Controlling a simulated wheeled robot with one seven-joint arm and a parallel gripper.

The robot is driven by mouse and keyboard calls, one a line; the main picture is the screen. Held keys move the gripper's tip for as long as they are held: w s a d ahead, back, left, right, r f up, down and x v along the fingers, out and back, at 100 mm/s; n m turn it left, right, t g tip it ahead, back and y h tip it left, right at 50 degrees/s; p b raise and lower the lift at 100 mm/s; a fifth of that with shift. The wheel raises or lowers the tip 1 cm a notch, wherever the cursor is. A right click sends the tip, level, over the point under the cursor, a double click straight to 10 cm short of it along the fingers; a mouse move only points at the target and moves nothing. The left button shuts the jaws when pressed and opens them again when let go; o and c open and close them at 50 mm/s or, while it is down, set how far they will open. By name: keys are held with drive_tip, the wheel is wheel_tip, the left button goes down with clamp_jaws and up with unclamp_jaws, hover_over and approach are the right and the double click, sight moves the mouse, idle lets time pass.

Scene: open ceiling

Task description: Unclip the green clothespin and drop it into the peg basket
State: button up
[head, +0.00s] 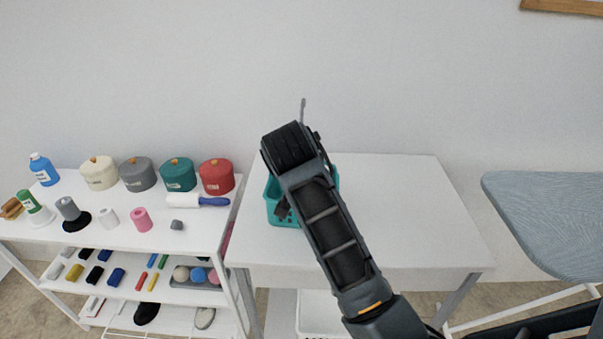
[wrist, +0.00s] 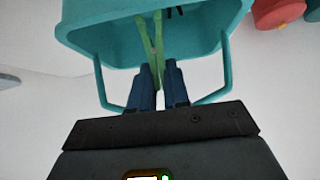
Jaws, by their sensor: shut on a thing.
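The green clothespin (wrist: 150,45) is between the two fingertips of my gripper (wrist: 158,85) in the wrist view. My gripper is shut on it. The pin's far end reaches over the inside of the teal peg basket (wrist: 85,38), in front of its opening. In the head view the basket (head: 284,212) stands on the white table, partly hidden behind my arm. The clothespin cannot be made out in the head view.
The white table (head: 400,210) is bare right of my arm. At left, a white shelf unit (head: 150,240) holds lidded pots, including a red pot (head: 217,177), a lint roller (head: 197,201) and spools. An ironing board (head: 555,220) stands at right.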

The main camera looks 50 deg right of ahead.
drive_tip(key=o, duration=0.8)
drive_tip(key=shift+o, duration=0.2)
drive_tip(key=p+v, duration=0.8)
drive_tip(key=v, duration=0.2)
idle(0.7)
idle(0.5)
